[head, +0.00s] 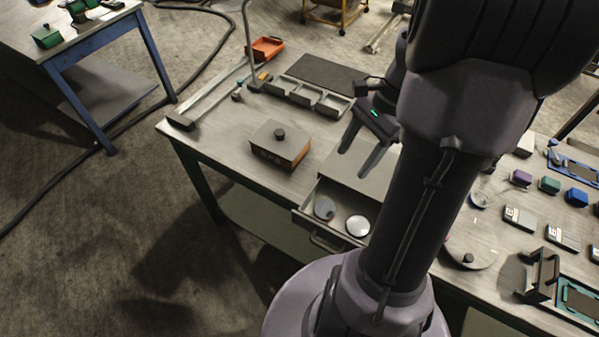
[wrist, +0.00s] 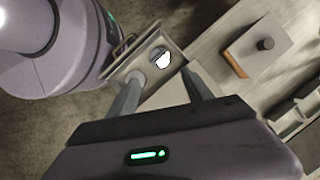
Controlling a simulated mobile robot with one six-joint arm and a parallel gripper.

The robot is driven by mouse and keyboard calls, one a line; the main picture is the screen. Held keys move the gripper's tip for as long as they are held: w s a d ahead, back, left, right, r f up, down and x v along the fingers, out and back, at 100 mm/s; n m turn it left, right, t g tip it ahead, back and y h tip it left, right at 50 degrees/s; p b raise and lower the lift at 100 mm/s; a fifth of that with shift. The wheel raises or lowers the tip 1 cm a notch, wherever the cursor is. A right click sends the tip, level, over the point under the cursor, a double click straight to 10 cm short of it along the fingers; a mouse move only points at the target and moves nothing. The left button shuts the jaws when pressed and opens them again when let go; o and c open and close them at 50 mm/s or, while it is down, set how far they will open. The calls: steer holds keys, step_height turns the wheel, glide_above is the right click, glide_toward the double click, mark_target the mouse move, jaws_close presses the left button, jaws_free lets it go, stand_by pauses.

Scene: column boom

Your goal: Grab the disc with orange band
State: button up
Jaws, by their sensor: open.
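Two round discs lie in an open drawer (head: 300,217) at the table's front edge. The left disc (head: 324,208) looks grey and the right disc (head: 357,225) looks pale and shiny. I cannot make out an orange band on either. In the wrist view, one disc (wrist: 160,57) has a bright glare and the other (wrist: 135,77) is dull grey, partly behind a finger. My gripper (head: 354,163) is open and empty, above the table behind the drawer, apart from the discs. Its two fingers (wrist: 161,82) also show in the wrist view.
A lidded box with a knob (head: 280,143) stands left of the drawer. A grey divided tray (head: 308,95) and an orange tray (head: 265,48) lie farther back. Several small blocks and parts are on the right. My arm hides the table's middle.

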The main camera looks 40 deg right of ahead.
mark_target(326, 208)
steer(key=b+x, duration=0.2)
steer(key=x, duration=0.3)
steer(key=b+x, duration=0.3)
steer(key=x, duration=0.3)
steer(key=b+x, duration=0.2)
steer(key=x, duration=0.4)
steer(key=shift+s+d+f, duration=0.2)
steer(key=shift+d, duration=0.2)
steer(key=shift+r, duration=0.1)
jaws_close()
